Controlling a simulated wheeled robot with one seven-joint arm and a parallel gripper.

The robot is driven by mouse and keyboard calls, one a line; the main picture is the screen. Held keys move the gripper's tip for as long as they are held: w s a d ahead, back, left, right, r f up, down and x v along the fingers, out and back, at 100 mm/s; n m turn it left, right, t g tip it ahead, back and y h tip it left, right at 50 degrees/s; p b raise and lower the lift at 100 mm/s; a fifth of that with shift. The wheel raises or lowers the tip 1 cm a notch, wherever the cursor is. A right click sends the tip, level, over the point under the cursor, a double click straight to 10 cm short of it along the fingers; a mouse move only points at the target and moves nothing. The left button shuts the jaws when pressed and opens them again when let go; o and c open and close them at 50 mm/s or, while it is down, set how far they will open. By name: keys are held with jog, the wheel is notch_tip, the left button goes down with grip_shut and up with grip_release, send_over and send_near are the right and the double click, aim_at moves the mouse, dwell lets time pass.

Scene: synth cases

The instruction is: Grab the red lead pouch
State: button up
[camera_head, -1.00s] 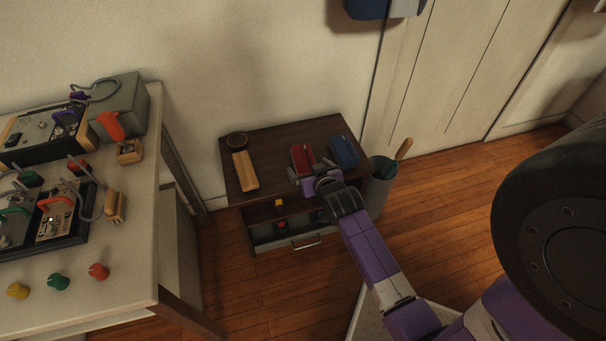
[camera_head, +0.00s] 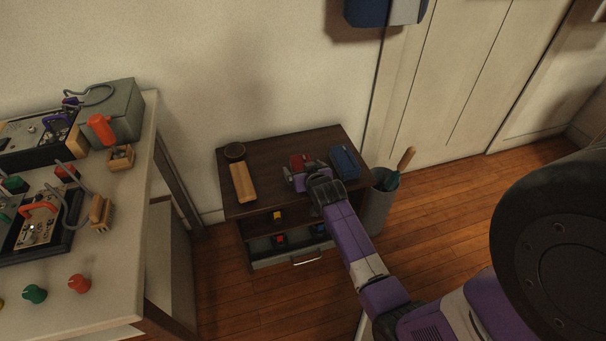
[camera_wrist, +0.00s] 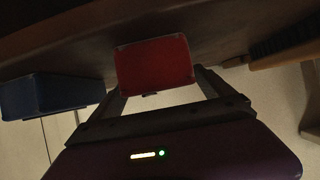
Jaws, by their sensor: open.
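The red lead pouch (camera_head: 297,161) lies on top of the small dark wooden cabinet (camera_head: 266,174), partly hidden by my gripper. My gripper (camera_head: 303,175) is open at the near side of the pouch. In the wrist view, the red pouch (camera_wrist: 153,65) shows in front of the open jaws (camera_wrist: 160,84), with one finger toward each side of it. I cannot tell how far the fingertips reach along its sides.
A blue pouch (camera_head: 345,162) lies right of the red one, close to my gripper. A grey bin (camera_head: 378,208) stands right of the cabinet. A workbench (camera_head: 120,240) is at far left.

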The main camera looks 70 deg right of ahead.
jog(key=shift+c, duration=0.4)
jog(key=c, duration=1.5)
